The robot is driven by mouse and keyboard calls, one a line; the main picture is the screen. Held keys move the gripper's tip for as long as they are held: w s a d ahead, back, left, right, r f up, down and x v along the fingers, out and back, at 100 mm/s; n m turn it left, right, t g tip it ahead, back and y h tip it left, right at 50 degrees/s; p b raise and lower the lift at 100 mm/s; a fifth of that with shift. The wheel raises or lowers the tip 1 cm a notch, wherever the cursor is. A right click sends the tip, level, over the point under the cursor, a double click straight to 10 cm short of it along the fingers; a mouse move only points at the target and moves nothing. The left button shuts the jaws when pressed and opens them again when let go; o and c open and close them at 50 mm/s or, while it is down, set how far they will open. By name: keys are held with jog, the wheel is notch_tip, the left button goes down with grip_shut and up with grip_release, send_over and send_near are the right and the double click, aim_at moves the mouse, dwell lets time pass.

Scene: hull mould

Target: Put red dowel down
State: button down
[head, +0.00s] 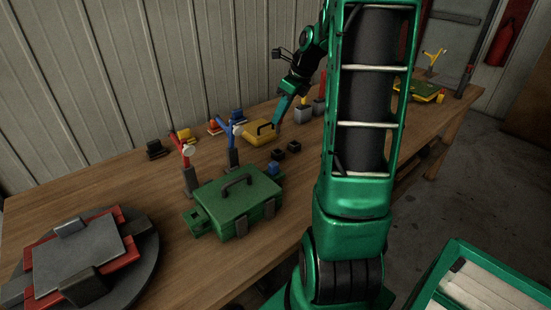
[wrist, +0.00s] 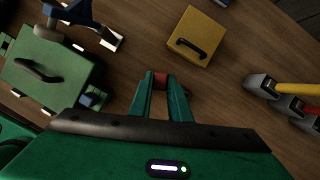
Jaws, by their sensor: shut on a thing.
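My gripper (wrist: 161,84) is shut on the red dowel (wrist: 161,78) in the wrist view. Only a short red piece of the dowel shows between the fingertips. In the head view my gripper (head: 281,110) is above the wooden table, near the yellow case; the dowel cannot be made out there. How far the dowel is from the table top is hard to tell.
A yellow case (wrist: 197,38) lies ahead, and a green case (wrist: 47,70) stands left on the wooden table (head: 140,190). Small black blocks (head: 286,151) lie between them. Grey holders (wrist: 262,86) stand right. Bare wood shows around the fingertips.

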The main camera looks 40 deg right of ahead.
jog(key=shift+f, duration=5)
jog(key=c, duration=1.7)
grip_release()
jog(key=shift+f, duration=0.1)
jog(key=shift+o, duration=0.2)
jog(key=shift+s, duration=0.1)
jog(key=v, duration=1.2)
jog(key=s+a+n+g, duration=0.2)
jog(key=s+a+n, duration=0.7)
jog(key=s+n, duration=0.2)
jog(key=s+a+f+n+g+h, duration=0.1)
jog(key=s+a+n+g, duration=0.1)
jog(key=s+a+n, duration=0.6)
jog(key=s+n, duration=0.3)
jog(key=n, duration=0.3)
jog(key=shift+s+a+f+n, duration=0.3)
jog(key=shift+s+a+n, duration=0.05)
jog(key=shift+a+n, duration=0.05)
